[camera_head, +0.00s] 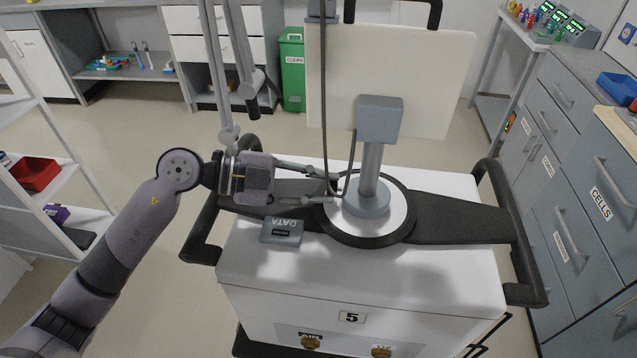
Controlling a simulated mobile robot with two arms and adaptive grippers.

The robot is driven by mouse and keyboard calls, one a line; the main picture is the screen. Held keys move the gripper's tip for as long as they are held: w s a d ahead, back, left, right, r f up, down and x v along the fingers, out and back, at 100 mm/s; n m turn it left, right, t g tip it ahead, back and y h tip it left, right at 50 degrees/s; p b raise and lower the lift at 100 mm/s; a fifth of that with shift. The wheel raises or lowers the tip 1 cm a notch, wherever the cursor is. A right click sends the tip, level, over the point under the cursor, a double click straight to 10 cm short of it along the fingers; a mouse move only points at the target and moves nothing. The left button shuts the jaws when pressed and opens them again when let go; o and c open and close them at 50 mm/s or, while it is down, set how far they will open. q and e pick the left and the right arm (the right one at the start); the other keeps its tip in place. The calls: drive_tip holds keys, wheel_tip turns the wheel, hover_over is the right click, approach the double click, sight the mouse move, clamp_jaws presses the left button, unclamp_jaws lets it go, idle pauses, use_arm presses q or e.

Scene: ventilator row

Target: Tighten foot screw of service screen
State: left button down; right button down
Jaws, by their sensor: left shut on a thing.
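The service screen (430,80) shows its pale back, on a grey post (371,170) with a round foot (366,206) on the white cart top. My left gripper (336,188) reaches in from the left, low over the cart, with its fingertips at the left side of the foot. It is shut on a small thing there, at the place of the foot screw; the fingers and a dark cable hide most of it. My right gripper is not in view.
A dark cable (323,100) hangs down beside the post. A grey DATA box (282,232) sits on the cart below my left gripper. Black handles (520,240) flank the cart. Grey jointed rods (215,70) hang above my wrist. Drawers (565,215) stand at the right.

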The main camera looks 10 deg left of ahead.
use_arm(q)
drive_tip(key=c, duration=1.4)
unclamp_jaws()
drive_tip(key=shift+v, duration=4.05)
